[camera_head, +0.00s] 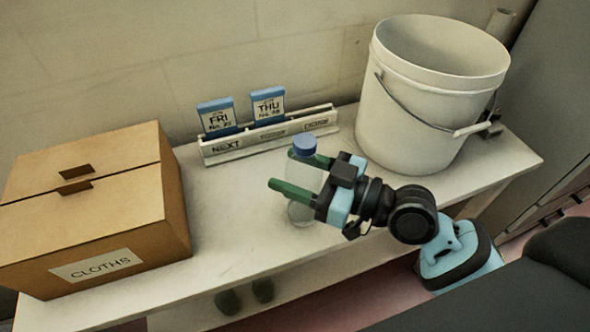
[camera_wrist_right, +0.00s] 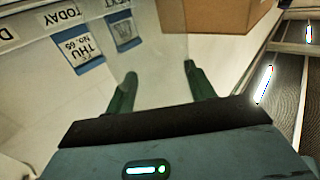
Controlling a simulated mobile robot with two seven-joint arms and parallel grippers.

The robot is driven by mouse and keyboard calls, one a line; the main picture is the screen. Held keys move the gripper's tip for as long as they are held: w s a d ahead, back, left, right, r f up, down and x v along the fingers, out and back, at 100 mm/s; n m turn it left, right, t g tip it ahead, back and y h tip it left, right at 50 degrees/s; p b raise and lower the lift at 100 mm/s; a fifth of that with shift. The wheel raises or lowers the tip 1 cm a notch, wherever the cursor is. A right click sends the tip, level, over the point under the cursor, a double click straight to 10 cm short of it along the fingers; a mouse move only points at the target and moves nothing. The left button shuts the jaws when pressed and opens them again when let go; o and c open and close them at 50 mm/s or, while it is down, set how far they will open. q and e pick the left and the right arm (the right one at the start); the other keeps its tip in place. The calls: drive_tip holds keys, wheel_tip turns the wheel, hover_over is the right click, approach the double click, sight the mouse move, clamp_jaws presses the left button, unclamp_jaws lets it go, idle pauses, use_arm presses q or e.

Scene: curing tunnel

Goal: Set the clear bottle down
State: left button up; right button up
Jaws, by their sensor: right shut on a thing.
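The clear bottle (camera_head: 303,177) with a blue cap stands roughly upright in the head view, over the middle of the white bench (camera_head: 232,237). My right gripper (camera_head: 292,174) comes from the right and is shut on the bottle's body, one green finger on each side. The bottle's base is at or very near the bench top; I cannot tell if it touches. In the right wrist view the green fingers (camera_wrist_right: 160,88) show apart, and the see-through bottle between them can hardly be made out. My left gripper is not in view.
A cardboard box (camera_head: 100,215) labelled CLOTHS stands at the left. A white rack (camera_head: 268,133) with FRI and THU cards (camera_head: 268,104) runs along the wall behind the bottle. A white bucket (camera_head: 415,110) stands at the right. Bench between box and bottle is clear.

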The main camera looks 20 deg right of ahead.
sight(321, 182)
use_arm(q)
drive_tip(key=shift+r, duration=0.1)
use_arm(e)
drive_tip(key=shift+r, duration=0.1)
drive_tip(key=shift+f, duration=0.2)
drive_tip(key=o, duration=1.2)
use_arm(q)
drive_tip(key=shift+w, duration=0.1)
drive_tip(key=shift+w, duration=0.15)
use_arm(e)
drive_tip(key=shift+r, duration=0.15)
drive_tip(key=b+v, duration=0.3)
drive_tip(key=v, duration=0.6)
drive_tip(key=shift+s+d, duration=0.2)
drive_tip(key=shift+s, duration=0.05)
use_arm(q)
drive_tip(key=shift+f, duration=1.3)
use_arm(e)
drive_tip(key=shift+v, duration=1.1)
